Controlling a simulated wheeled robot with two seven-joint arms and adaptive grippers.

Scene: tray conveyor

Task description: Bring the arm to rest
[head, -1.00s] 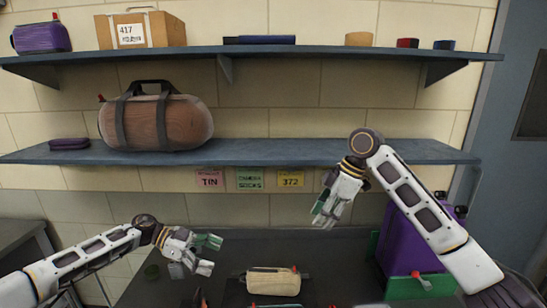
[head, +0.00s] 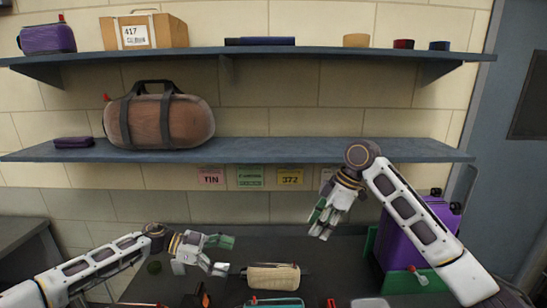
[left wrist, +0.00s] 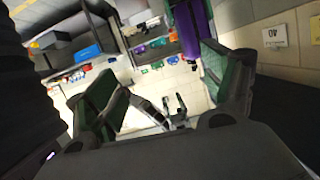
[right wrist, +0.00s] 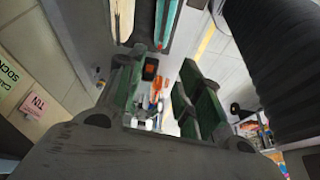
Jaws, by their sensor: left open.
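My left gripper (head: 224,256) is open and empty, held at the lower left in the head view, left of the beige pouch. Its two green-padded fingers stand wide apart in the left wrist view (left wrist: 160,90). My right gripper (head: 319,226) hangs in front of the wall below the lower shelf, fingers pointing down and left. In the right wrist view (right wrist: 160,95) its fingers are apart with nothing between them. Both arms are clear of the shelves' objects.
A beige pouch (head: 273,277) lies on the dark surface at the bottom. A purple suitcase (head: 405,240) stands at the right behind my right arm. The lower shelf (head: 300,151) holds a brown duffel bag (head: 180,122); the upper shelf (head: 330,54) holds a cardboard box (head: 170,32).

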